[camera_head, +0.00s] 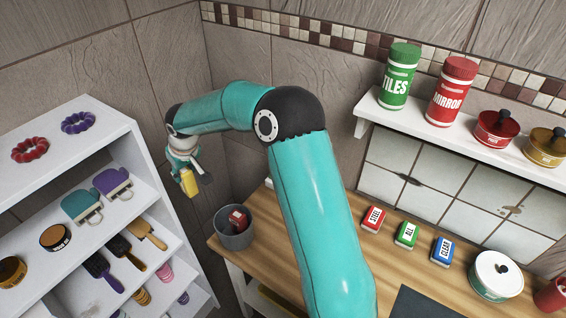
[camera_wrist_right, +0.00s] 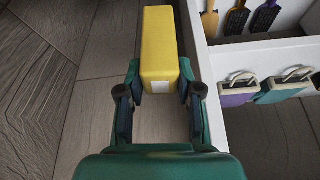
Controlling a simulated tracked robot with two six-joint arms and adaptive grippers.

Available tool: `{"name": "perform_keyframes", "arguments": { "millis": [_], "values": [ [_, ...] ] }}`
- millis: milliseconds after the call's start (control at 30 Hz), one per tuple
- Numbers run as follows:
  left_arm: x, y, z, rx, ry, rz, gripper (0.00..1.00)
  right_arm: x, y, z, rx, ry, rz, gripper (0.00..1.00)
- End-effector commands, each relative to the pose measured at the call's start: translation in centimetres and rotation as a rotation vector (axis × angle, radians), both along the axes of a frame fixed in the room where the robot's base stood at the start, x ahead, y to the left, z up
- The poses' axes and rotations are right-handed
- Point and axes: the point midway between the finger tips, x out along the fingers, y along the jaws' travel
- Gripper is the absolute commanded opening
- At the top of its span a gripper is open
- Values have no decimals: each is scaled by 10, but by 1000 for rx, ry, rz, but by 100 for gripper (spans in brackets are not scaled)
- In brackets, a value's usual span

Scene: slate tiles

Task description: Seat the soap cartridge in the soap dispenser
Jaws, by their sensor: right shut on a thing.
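My right gripper (camera_head: 186,172) is at the far end of the teal arm, in front of the tiled wall and right of the white shelf unit. It is shut on a yellow block (camera_head: 190,183), which I take for the soap cartridge. In the right wrist view the block (camera_wrist_right: 162,50) sits between the two fingers (camera_wrist_right: 162,92); it is box-shaped with a small white patch on its near end. It is held in the air, clear of the shelf unit. I cannot make out a soap dispenser for certain in either view. My left gripper is not in view.
The white shelf unit (camera_head: 122,150) on the left holds brushes, tins and purple and teal handled items. A grey bin (camera_head: 235,238) with a red thing inside stands on the wooden table (camera_head: 405,268). Red, green and blue boxes and a white pot stand further right.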

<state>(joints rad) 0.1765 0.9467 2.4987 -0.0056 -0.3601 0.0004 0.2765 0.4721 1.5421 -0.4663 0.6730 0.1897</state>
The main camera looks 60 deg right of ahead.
Motion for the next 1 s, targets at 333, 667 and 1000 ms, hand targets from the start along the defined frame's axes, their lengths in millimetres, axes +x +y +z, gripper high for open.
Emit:
{"name": "perform_keyframes", "arguments": {
  "millis": [333,667,1000],
  "values": [
    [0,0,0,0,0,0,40,-70,-209,84,-3,-7,-74,0],
    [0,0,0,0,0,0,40,-161,-283,156,2,-2,111,0],
    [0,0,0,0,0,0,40,-172,-279,163,2,-2,158,0]
  ]
}}
